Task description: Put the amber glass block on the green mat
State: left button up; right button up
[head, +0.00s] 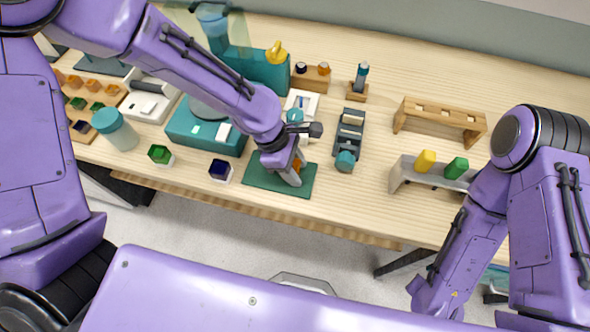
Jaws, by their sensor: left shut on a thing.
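My left gripper (291,174) reaches down over the green mat (262,181) near the table's front edge. It is shut on the amber glass block (297,164), of which only a small orange part shows beside the fingers. The block is over the mat; I cannot tell whether it touches it. My right arm comes in at the right and hangs in front of the table; its gripper is not in view.
A green block (160,154) and a dark blue block (220,169) stand left of the mat on pale bases. A grey rack (404,177) with yellow and green pieces stands to the right. A wooden rack (440,117) stands behind it. A teal-lidded jar (115,130) stands left.

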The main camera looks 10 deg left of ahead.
pick_arm(q)
jog(key=shift+s, duration=0.15)
jog(key=o, duration=1)
jog(key=shift+f, duration=0.15)
jog(key=shift+r, duration=0.3)
jog(key=p+v, duration=0.1)
jog(key=v, duration=1)
jog(key=shift+a+r, duration=0.15)
jog(key=shift+r, duration=0.25)
